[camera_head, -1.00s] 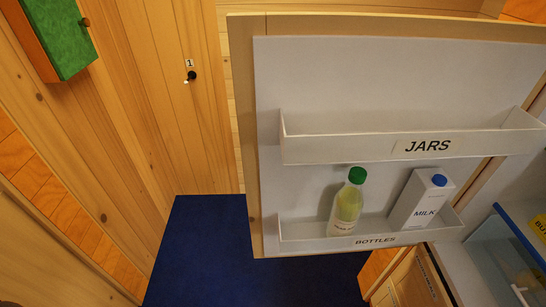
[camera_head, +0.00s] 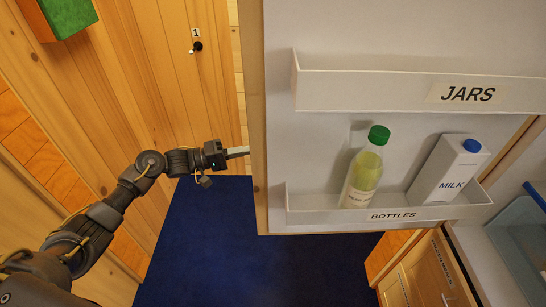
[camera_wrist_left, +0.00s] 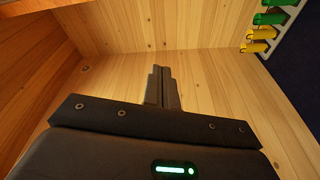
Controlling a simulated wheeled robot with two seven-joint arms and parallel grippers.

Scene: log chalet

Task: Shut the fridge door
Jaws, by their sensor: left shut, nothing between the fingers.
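The fridge door (camera_head: 350,30) stands open in the head view, its white inner side facing me. Its upper shelf is labelled JARS (camera_head: 380,92) and its lower shelf BOTTLES (camera_head: 310,215). A green-capped bottle (camera_head: 364,175) and a milk carton (camera_head: 448,172) stand on the lower shelf. My left gripper (camera_head: 238,152) is shut and empty, with its tips close to the door's left edge; I cannot tell whether they touch. The left wrist view shows its fingers together (camera_wrist_left: 162,88) before wood planks. My right gripper is not in view.
The fridge interior (camera_head: 515,225) shows at the right edge. A wooden cabinet (camera_head: 425,280) is below it. Dark blue floor (camera_head: 200,230) lies clear below.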

